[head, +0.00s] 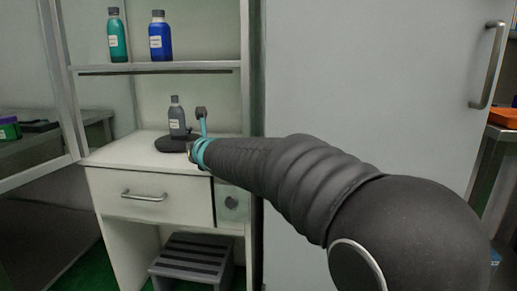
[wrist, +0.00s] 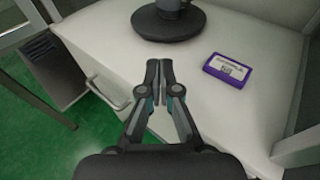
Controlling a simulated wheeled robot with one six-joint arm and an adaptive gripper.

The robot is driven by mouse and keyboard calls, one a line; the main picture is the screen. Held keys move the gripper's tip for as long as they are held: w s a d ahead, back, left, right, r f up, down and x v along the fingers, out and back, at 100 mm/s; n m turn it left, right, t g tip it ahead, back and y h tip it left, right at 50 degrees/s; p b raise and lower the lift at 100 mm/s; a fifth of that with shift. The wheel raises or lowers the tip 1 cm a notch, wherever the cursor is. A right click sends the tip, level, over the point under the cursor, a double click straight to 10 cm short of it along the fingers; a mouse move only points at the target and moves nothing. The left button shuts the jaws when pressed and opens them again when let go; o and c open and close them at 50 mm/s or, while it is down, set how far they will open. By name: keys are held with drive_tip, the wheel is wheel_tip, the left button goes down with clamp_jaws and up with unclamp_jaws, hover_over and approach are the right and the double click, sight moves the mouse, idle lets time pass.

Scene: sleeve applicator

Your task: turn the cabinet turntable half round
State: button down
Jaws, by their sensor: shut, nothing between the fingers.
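The turntable is a low black disc on the white counter; in the wrist view the turntable (wrist: 168,27) lies at the top, beyond my fingertips. In the head view the turntable (head: 170,144) is partly hidden by my arm. A grey bottle (head: 177,118) with a white label stands upright on it; only the bottle's lower part (wrist: 170,6) shows in the wrist view. My gripper (wrist: 158,66) is shut and empty, pointing toward the turntable with a gap between them.
A purple box (wrist: 227,69) with a white label lies on the counter (wrist: 245,105), right of my gripper. A shelf (head: 165,68) above the counter holds a teal bottle (head: 117,38) and a blue bottle (head: 160,38). A closed drawer (head: 150,197) and a step stool (head: 193,260) are below.

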drive_tip(key=s+d+f+m+g+h+p, duration=0.1)
drive_tip(key=s+d+m+h, duration=0.1)
drive_tip(key=s+d+m, duration=0.4)
drive_tip(key=s+d+m+h, duration=0.3)
drive_tip(key=d+m, duration=0.4)
drive_tip(key=d, duration=0.3)
drive_tip(key=s+d+f+m+g+h+p, duration=0.1)
drive_tip(key=s+d+m+h, duration=0.1)
drive_tip(key=s+d+m, duration=0.4)
drive_tip(key=s+d+f+m+g+p, duration=0.1)
drive_tip(key=s+d+f+m+g, duration=0.2)
drive_tip(key=s+m, duration=0.8)
drive_tip(key=s+d+f+m+g+h+p, duration=0.1)
drive_tip(key=s+d+f+m+g, duration=0.1)
drive_tip(key=s+d+f+m, duration=0.6)
drive_tip(key=s+d+m, duration=0.1)
drive_tip(key=s+m, duration=0.3)
drive_tip(key=s, duration=0.1)
drive_tip(key=shift+s+f+g, duration=0.25)
drive_tip(key=shift+g, duration=0.15)
